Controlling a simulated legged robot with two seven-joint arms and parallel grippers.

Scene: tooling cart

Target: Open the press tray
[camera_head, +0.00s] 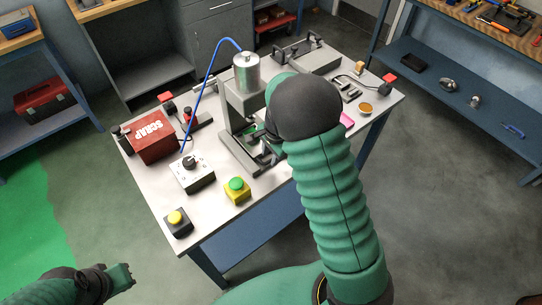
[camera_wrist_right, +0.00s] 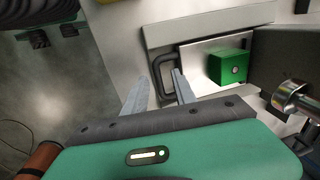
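The press (camera_head: 246,98) stands mid-table with a silver cylinder on top. Its tray (camera_wrist_right: 205,57) is a light metal plate with a dark U-shaped handle (camera_wrist_right: 157,70) on its left edge in the wrist view. A green block (camera_wrist_right: 230,67) with a round spot sits on the tray. My right gripper (camera_wrist_right: 159,78) is open, its two fingertips on either side of the handle; whether they touch it is unclear. In the head view my right arm hides much of the tray. My left gripper (camera_head: 122,277) is low at left, away from the table; its opening is unclear.
On the table (camera_head: 225,212) are a red SCRAP bin (camera_head: 152,140), a control box (camera_head: 192,174), a green button (camera_head: 236,185) and a yellow button (camera_head: 176,219). A blue hose (camera_head: 204,82) runs to the cylinder. A metal fixture (camera_head: 305,52) stands behind.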

